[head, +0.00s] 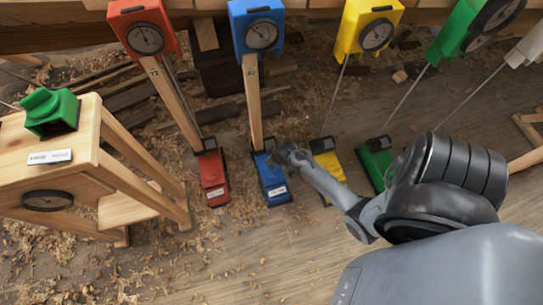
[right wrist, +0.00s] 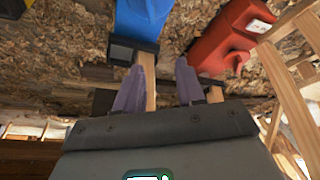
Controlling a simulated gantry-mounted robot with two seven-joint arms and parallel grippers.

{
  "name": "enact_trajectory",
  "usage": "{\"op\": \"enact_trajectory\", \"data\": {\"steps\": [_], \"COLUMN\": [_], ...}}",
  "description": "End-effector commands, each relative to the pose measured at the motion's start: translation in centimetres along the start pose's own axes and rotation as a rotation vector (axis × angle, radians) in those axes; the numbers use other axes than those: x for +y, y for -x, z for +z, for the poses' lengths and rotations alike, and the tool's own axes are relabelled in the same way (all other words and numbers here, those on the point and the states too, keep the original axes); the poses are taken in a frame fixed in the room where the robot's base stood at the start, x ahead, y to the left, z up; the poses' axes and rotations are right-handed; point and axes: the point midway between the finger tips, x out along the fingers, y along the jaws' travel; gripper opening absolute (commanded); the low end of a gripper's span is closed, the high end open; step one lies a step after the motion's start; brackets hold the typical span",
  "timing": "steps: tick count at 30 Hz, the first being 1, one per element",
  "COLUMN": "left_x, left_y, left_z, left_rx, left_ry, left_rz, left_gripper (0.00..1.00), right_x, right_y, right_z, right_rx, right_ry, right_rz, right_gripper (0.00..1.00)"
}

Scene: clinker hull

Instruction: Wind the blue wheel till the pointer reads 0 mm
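A blue gauge box (head: 256,28) with a round dial (head: 262,35) stands at the top of the head view. Its pointer is too small to read. A wooden post (head: 252,100) runs from it down to a blue foot block (head: 270,180), also seen in the right wrist view (right wrist: 143,18). I cannot make out a blue wheel for certain. My right gripper (head: 278,156) is beside the top end of the blue foot. In the right wrist view its two purple fingers (right wrist: 160,72) are apart, with the post between them, nearer the left finger. My left gripper is not in view.
Red (head: 143,28), yellow (head: 368,25) and green (head: 470,28) gauge units stand alongside. The red foot (head: 213,178) is close to the left of the blue one; the yellow foot (head: 328,162) is to the right. A wooden stand (head: 85,125) with a green block (head: 50,110) is at left.

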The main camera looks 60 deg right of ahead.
Motion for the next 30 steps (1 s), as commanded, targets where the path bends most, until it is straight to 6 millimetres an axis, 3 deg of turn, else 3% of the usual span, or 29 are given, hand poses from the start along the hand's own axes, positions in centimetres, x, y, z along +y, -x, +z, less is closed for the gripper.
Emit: {"op": "enact_trajectory", "data": {"steps": [1,3,6,11,24,30], "left_x": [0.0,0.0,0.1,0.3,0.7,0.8], "left_y": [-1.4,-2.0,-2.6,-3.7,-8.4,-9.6], "left_z": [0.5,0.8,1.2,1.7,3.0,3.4], "left_rx": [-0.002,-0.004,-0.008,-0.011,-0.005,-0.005], "left_ry": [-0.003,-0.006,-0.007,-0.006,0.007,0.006], "left_rz": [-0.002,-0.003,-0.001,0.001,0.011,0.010], "left_gripper": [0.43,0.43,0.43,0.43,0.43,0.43], "right_x": [0.3,0.5,0.1,0.1,0.1,0.1], "right_y": [-1.0,-1.6,-2.3,-3.9,-10.5,-12.1], "right_z": [1.6,3.3,4.3,4.7,4.8,4.8], "right_rx": [0.000,-0.012,-0.024,-0.027,-0.026,-0.026], "right_ry": [-0.047,-0.086,-0.095,-0.095,-0.094,-0.094], "right_rz": [0.002,0.002,-0.004,-0.003,-0.003,-0.003], "right_gripper": [0.38,0.38,0.38,0.38,0.38,0.38]}}
